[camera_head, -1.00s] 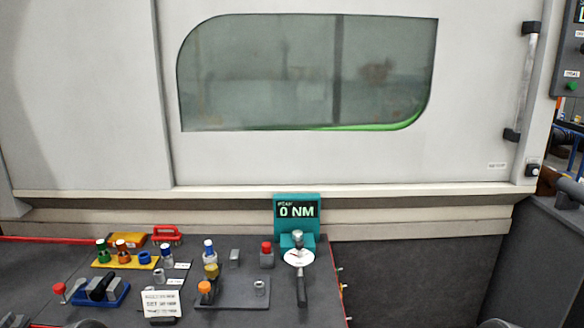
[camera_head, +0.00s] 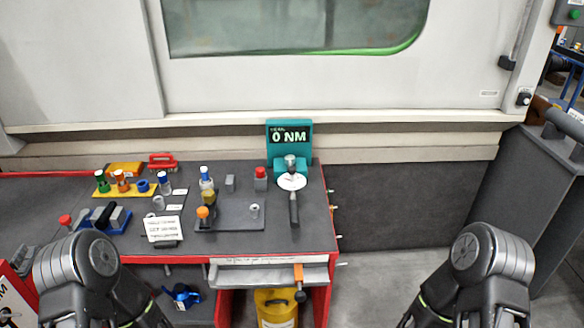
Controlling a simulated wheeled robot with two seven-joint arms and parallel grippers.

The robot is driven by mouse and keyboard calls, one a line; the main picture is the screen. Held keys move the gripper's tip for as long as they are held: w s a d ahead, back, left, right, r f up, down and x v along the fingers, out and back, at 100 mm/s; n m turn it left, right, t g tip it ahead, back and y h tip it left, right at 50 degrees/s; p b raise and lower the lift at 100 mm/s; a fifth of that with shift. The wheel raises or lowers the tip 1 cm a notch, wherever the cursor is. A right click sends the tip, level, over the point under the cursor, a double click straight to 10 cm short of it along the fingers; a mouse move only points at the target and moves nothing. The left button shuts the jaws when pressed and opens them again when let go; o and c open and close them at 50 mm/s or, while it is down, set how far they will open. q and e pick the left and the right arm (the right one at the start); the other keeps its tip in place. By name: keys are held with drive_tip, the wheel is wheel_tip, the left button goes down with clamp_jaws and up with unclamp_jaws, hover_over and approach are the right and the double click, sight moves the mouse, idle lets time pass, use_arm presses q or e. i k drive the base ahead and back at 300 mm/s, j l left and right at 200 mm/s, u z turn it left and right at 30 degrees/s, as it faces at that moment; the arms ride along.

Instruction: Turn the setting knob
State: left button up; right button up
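A teal tester (camera_head: 289,145) with a display reading 0 NM stands at the back right of the dark workbench (camera_head: 300,240). In front of it a wrench (camera_head: 294,207) with a black handle points toward me, with a white round dial (camera_head: 292,181) and a grey cylindrical piece (camera_head: 290,161) at its head. I cannot tell which part is the setting knob. Dark links of my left arm show at the lower left and of my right arm at the lower right. Both grippers are out of view, and nothing of mine touches the wrench.
A yellow container (camera_head: 275,306) stands under the bench. Floor (camera_head: 375,275) is open to the right.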

sight(291, 170)
drive_tip(key=i+l+u, duration=0.1)
drive_tip(key=l, duration=0.6)
drive_tip(key=i+l, duration=0.1)
drive_tip(key=l, duration=0.55)
drive_tip(key=u, duration=0.05)
